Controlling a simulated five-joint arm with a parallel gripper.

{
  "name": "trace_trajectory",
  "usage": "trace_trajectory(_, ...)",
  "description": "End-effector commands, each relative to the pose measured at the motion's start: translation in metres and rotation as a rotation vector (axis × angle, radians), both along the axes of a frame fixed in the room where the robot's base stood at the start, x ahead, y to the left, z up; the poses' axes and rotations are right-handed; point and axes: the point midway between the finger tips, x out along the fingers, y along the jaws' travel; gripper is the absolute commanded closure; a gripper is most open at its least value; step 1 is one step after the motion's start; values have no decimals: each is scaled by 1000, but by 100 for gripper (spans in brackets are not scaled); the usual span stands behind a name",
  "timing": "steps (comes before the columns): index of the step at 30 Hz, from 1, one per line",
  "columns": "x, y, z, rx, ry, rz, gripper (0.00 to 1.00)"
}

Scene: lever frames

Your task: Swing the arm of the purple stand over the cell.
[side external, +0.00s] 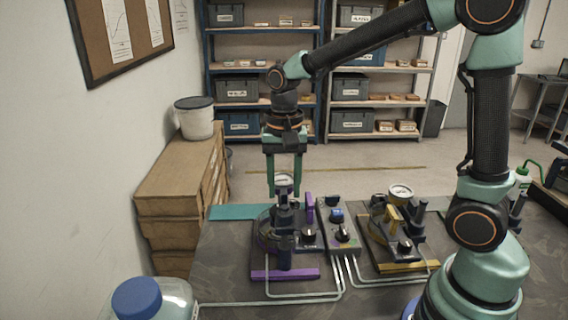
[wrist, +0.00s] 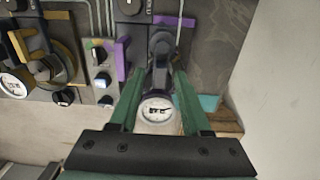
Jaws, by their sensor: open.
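The purple stand (side external: 284,274) is on the table below my gripper, with a purple strip along its front and a purple upright (side external: 309,208) at its right. Its dark arm (side external: 284,222) shows between and below my fingers, and in the wrist view the dark arm (wrist: 161,62) runs away from between the fingertips. A round white gauge (wrist: 158,109) shows between the fingers in the wrist view. My gripper (side external: 284,192) points down, open, with its green fingers on either side of the stand's top. I cannot tell whether the fingers touch it. The cell is not clearly identifiable.
A yellow stand (side external: 400,266) with its own gauge (side external: 401,192) is to the right. A control box (side external: 343,236) with knobs sits between the stands, with pale tubes in front. A blue-capped jar (side external: 137,298) is at front left.

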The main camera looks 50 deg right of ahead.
Motion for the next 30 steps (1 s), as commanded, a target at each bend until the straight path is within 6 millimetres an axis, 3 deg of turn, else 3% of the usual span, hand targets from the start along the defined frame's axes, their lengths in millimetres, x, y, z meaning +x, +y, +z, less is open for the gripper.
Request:
trace_trajectory(12, 1, 0, 77, 1, -8, -1, 52)
trace_trajectory(18, 1, 0, 106, 1, -5, -1, 52)
trace_trajectory(30, 0, 0, 117, 1, -2, -1, 52)
